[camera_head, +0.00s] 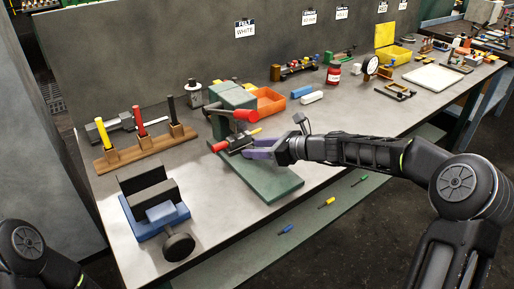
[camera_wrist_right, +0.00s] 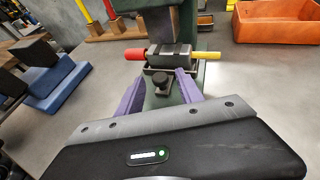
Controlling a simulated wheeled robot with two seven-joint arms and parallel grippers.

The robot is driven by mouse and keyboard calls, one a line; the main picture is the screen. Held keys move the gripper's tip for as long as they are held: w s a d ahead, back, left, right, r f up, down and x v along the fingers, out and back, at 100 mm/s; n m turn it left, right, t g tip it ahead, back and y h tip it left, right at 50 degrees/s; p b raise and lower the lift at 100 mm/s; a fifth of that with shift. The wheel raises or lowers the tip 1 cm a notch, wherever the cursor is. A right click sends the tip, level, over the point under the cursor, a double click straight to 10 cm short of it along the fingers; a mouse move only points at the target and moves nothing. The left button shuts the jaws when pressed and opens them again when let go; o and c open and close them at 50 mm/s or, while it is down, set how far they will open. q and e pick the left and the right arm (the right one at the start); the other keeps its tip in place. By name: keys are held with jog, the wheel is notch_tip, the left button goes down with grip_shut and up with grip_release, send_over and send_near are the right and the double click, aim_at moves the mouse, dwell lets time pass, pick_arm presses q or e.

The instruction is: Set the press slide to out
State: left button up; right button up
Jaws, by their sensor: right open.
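The green press (camera_head: 232,103) stands on a long green base plate (camera_head: 265,183) on the bench. Low at its front is the dark press slide (camera_head: 236,142) with a red end at left and a yellow end at right; it also shows in the right wrist view (camera_wrist_right: 170,52). A small dark knob (camera_wrist_right: 161,84) sits on its near side. My right gripper (camera_head: 250,149) is open, its purple fingers (camera_wrist_right: 158,86) on either side of the knob with visible gaps. The press's red handle (camera_head: 245,115) is above. My left gripper is out of view.
A blue-based vise (camera_head: 160,214) stands front left, and a wooden rack (camera_head: 146,148) with yellow, red and black handles behind it. An orange bin (camera_head: 268,101) is behind the press.

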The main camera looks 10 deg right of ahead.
grip_shut()
dwell(0.5)
dwell(1.0)
